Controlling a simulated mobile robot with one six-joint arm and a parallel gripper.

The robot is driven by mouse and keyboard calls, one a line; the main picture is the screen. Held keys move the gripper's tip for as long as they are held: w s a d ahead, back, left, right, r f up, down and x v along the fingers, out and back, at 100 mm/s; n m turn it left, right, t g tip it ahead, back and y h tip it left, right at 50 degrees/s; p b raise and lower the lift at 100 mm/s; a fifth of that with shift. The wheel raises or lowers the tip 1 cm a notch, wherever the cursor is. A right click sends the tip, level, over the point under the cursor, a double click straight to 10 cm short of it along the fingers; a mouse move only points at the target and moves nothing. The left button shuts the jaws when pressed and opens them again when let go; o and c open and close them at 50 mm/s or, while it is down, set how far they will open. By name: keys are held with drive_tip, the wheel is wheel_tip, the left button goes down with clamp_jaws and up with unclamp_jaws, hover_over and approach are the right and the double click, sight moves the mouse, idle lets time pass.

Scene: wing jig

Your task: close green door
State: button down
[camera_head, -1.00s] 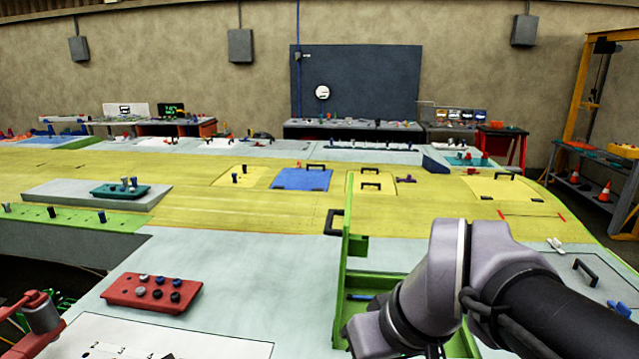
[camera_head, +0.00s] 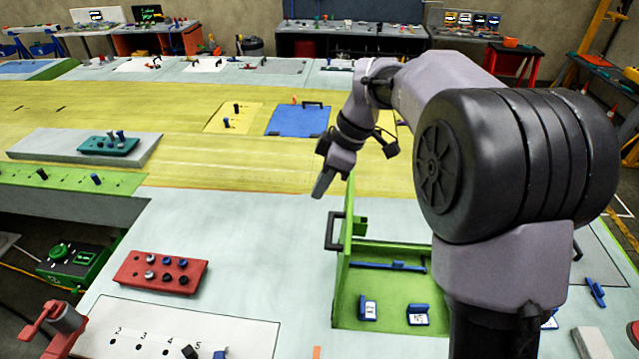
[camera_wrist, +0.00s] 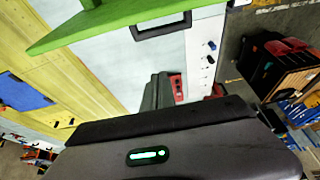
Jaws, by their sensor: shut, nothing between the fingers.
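The green door (camera_head: 347,240) stands upright, open, at the left edge of a green recessed compartment (camera_head: 390,325) in the pale panel. A black handle (camera_head: 333,230) is on the door's left face. My gripper (camera_head: 321,190) is shut and empty, a little above and to the left of the door's far top end. In the wrist view the door (camera_wrist: 120,22) crosses the top, with its black handle (camera_wrist: 160,30) below it. My gripper (camera_wrist: 160,90) points past the door there, apart from the handle.
Inside the compartment are a blue bar (camera_head: 388,266) and two blue-and-white pieces (camera_head: 418,316). A red block with pegs (camera_head: 160,271) lies to the left. The pale surface (camera_head: 240,225) left of the door is clear.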

wheel_tip(320, 180, down, 8)
drive_tip(key=s+p, duration=0.1)
drive_tip(key=s, duration=0.1)
drive_tip(key=shift+s+d+f+p, duration=0.2)
drive_tip(key=shift+s+p, duration=0.05)
drive_tip(key=shift+p, duration=0.1)
drive_tip(key=shift+d, duration=0.1)
